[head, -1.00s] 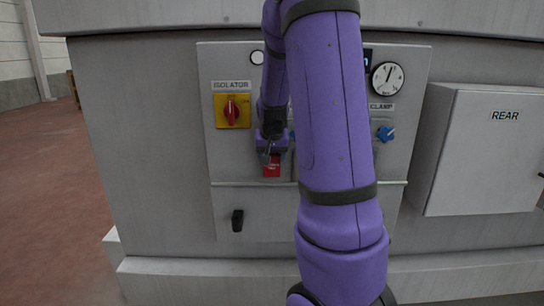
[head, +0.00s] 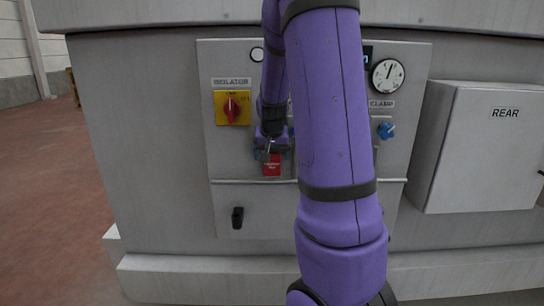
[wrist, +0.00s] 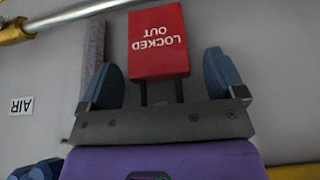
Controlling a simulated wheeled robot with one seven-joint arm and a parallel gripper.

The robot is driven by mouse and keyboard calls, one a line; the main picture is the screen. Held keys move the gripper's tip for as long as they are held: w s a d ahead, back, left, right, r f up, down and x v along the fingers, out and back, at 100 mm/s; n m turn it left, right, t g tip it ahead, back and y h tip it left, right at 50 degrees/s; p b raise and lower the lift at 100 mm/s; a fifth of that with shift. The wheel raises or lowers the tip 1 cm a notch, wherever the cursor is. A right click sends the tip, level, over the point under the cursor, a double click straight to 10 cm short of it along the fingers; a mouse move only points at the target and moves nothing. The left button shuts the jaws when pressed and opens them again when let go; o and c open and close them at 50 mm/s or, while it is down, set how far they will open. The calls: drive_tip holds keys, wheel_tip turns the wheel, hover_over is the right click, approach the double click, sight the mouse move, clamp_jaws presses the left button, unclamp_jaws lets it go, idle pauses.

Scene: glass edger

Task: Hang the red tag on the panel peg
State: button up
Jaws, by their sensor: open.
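The red tag (head: 272,166) with white lettering shows just below my gripper (head: 271,150), in front of the grey panel (head: 226,165). In the wrist view the tag (wrist: 158,42) reads "LOCKED OUT" upside down, with two dark prongs running from it toward the gripper's palm. My gripper (wrist: 165,75) is open. Its two blue fingers stand apart on either side of the tag's near end, with visible gaps. The panel peg cannot be made out, and I cannot tell what holds the tag.
On the panel are a yellow isolator with a red knob (head: 232,107), a dial gauge (head: 387,76), a blue clamp knob (head: 386,131) and a black handle (head: 237,218). A grey box (head: 486,150) stands out at right. A pipe with a brass end (wrist: 14,31) shows in the wrist view.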

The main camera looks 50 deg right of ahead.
drive_tip(key=shift+w+d+r, duration=0.1)
drive_tip(key=shift+r, duration=0.35)
drive_tip(key=s+a, duration=0.8)
drive_tip(key=a, duration=0.1)
drive_tip(key=shift+s+a, duration=0.15)
drive_tip(key=shift+a, duration=0.15)
drive_tip(key=shift+a+r, duration=0.1)
drive_tip(key=shift+r, duration=0.05)
drive_tip(key=s+a+r+n+t+y, duration=0.1)
drive_tip(key=s+a+r+n, duration=0.4)
drive_tip(key=a, duration=0.6)
drive_tip(key=s+a+r+n+t+y, duration=0.1)
drive_tip(key=s+a+r+n, duration=0.3)
drive_tip(key=a, duration=0.7)
wheel_tip(320, 180, up, 3)
drive_tip(key=shift+s+r+n+y, duration=0.1)
drive_tip(key=shift+s+n+y, duration=0.3)
drive_tip(key=shift+s+y, duration=0.5)
drive_tip(key=shift+s, duration=0.2)
